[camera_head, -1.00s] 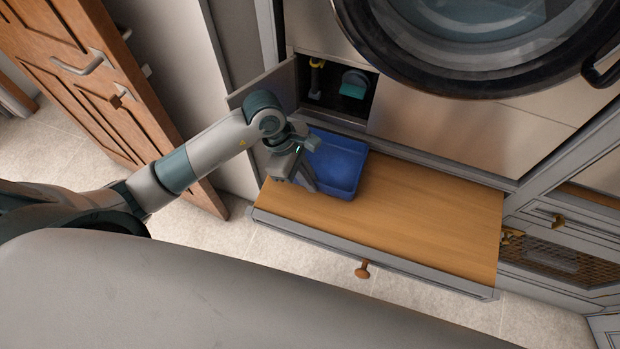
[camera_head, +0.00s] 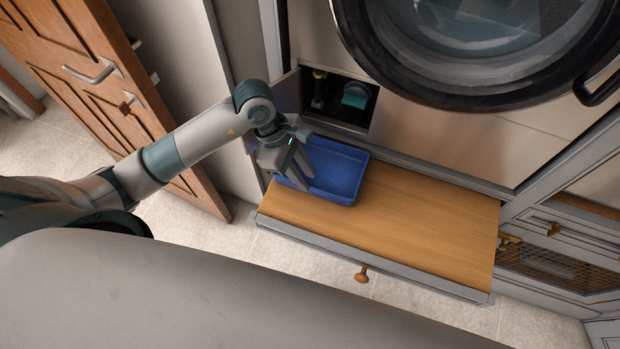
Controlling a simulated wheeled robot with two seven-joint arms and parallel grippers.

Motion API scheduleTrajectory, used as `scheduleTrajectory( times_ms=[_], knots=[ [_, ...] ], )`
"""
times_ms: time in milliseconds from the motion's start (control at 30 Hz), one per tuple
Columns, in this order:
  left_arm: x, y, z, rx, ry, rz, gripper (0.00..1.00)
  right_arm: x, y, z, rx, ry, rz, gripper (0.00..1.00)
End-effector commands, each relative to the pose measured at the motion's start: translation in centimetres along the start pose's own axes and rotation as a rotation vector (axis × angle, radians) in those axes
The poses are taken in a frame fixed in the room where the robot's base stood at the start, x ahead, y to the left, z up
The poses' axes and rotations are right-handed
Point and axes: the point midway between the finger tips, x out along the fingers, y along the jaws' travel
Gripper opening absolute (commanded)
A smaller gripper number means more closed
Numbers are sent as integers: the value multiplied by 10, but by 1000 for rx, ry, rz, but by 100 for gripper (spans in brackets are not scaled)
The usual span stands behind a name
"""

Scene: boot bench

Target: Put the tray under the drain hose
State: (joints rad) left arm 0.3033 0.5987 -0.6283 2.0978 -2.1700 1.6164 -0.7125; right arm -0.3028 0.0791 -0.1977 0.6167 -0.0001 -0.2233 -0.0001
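The blue tray (camera_head: 345,180) lies on the left part of a pulled-out wooden board, below an open hatch in the machine's front. My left gripper (camera_head: 302,178) is over the tray's left side with its fingers pointing down toward it. Its fingers look apart, and I cannot tell whether they touch the tray. In the hatch, a short upright piece with a yellow top (camera_head: 319,75) hangs at the left; it may be the drain hose. A teal cap (camera_head: 355,96) sits to its right. My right gripper is not in view.
The wooden board (camera_head: 430,215) is clear to the right of the tray. A drawer front with a round knob (camera_head: 361,274) edges it. The round machine door (camera_head: 480,50) is above. A brown panelled door (camera_head: 110,100) stands open at left.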

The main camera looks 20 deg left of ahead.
Motion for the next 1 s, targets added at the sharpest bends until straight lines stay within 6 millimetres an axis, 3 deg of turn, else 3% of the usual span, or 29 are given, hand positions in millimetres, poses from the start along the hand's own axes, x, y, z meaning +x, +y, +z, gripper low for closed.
scheduleTrajectory(
  times_ms=[33, 200, 400, 1000],
  knots=[
    [-14, 1, 1, 1, 3, 3, 22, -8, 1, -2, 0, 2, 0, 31],
    [-42, 0, 1, 1, 1, 2, 22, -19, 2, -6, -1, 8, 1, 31],
    [-61, 0, 0, 1, 1, 1, 22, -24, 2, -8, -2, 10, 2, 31],
    [-65, 0, 0, 1, 0, 0, 22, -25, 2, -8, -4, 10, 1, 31]
  ],
)
